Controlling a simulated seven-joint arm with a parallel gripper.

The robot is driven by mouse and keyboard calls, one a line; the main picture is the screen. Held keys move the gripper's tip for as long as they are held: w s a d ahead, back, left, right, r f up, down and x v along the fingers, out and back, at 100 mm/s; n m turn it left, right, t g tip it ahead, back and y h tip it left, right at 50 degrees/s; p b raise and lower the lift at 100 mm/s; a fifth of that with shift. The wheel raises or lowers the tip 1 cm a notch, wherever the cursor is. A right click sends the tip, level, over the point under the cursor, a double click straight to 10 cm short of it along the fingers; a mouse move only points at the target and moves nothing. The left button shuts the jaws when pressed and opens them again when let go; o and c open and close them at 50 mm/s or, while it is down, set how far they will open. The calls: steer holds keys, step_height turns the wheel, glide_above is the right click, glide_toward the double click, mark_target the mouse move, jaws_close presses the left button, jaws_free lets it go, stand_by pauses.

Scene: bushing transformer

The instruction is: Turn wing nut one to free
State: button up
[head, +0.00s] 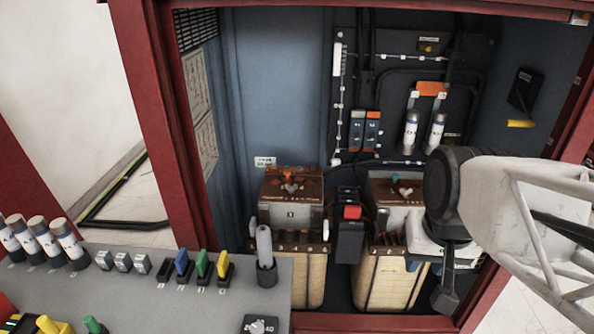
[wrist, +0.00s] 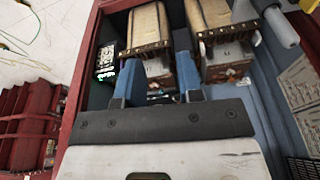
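Two wing-nut-like pieces show in the head view. One pale wing nut (head: 290,187) sits on the brown top of the left transformer (head: 291,215). Another pale wing nut (head: 406,191) sits on the right transformer (head: 390,218), with a teal piece just behind it. I cannot tell which is wing nut one. My gripper (head: 447,298) hangs at the right, in front of the right transformer's right side, apart from both nuts. In the wrist view my gripper (wrist: 156,64) has its two blue fingers spread with nothing held. Neither nut is clear there.
The red cabinet frame (head: 160,130) bounds the space. A grey control panel (head: 130,290) with coloured levers and cylinders lies front left. A small display box (wrist: 106,60) shows in the wrist view.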

steer(key=w+a+r+m+y, duration=0.1)
steer(key=w+a+m, duration=0.1)
steer(key=w, duration=0.6)
steer(key=w+a+r+m+y, duration=0.1)
steer(key=w+a+m, duration=0.15)
steer(key=w, duration=0.55)
steer(key=m+g+y, duration=0.3)
steer(key=m, duration=1)
glide_above(291, 188)
steer(key=d, duration=0.3)
step_height(291, 188, down, 21)
steer(key=shift+w+d, duration=0.15)
steer(key=shift+w, duration=0.05)
steer(key=shift+f+n, duration=0.15)
steer(key=shift+n, duration=0.1)
steer(key=shift+h, duration=0.3)
steer(key=shift+x, duration=3.75)
steer(key=shift+w, duration=0.15)
